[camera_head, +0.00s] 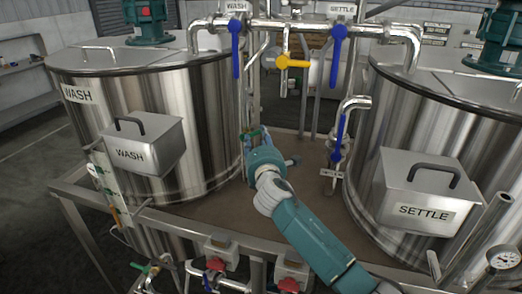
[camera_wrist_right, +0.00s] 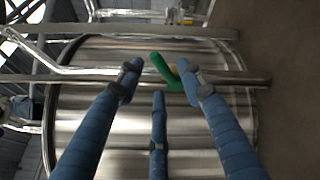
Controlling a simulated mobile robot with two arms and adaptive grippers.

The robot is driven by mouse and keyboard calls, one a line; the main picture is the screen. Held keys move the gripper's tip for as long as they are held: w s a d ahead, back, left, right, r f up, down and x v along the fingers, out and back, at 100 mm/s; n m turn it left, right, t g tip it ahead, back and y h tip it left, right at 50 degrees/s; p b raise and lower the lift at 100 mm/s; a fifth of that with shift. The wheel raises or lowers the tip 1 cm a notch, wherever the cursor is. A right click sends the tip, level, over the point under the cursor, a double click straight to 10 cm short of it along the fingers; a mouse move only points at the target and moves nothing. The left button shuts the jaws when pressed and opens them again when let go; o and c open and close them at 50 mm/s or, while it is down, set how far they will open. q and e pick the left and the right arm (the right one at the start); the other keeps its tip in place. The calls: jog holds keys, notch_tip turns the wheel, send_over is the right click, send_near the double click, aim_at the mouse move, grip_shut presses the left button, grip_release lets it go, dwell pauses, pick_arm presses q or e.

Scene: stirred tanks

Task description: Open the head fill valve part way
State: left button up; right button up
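A green lever handle (camera_wrist_right: 162,70) shows in the right wrist view, in front of pipes and a shiny steel tank. No readable label marks it as the head fill valve. My right gripper (camera_wrist_right: 158,82) has its fingers spread, with the green handle just beyond and between the tips. I cannot tell if they touch it. In the head view my right gripper (camera_head: 257,140) is at the thin vertical pipe beside the wash tank (camera_head: 205,120), and mostly covers the green handle. My left gripper is not in view.
Blue levers hang under the WASH (camera_head: 235,50) and SETTLE (camera_head: 337,52) labels, with a yellow lever (camera_head: 292,62) between. Another blue lever (camera_head: 340,128) is near the settle tank (camera_head: 440,130).

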jog(key=s, duration=0.7)
jog(key=shift+d, duration=0.4)
